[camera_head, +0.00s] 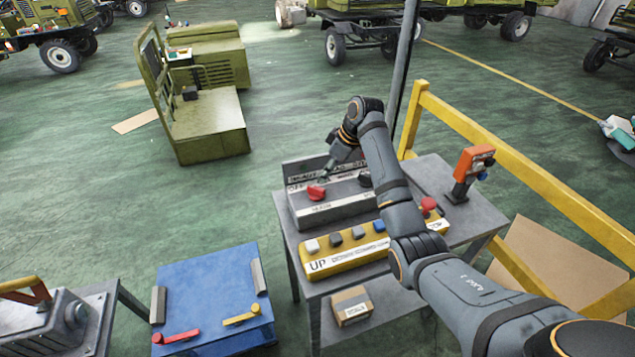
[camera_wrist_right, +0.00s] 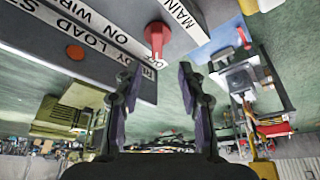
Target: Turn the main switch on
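The main switch is a red rotary knob (camera_head: 316,192) on the sloping front of a grey switch box (camera_head: 337,211). White labels sit around it, and the one below reads MAIN. In the right wrist view the red knob (camera_wrist_right: 157,38) is beyond the fingertips, near the top middle, with its label beside it. My right gripper (camera_head: 325,176) is just above and behind the knob in the head view. Its two fingers (camera_wrist_right: 158,75) are spread apart with nothing between them, and a gap to the knob seems to remain. My forearm hides the box's right part. My left gripper is not in view.
A yellow button box (camera_head: 345,252) marked UP stands in front of the switch box on the same table. An orange pendant (camera_head: 470,168) stands at the right rear. A yellow rail (camera_head: 530,180) runs along the right. A blue cabinet (camera_head: 210,290) stands at the left.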

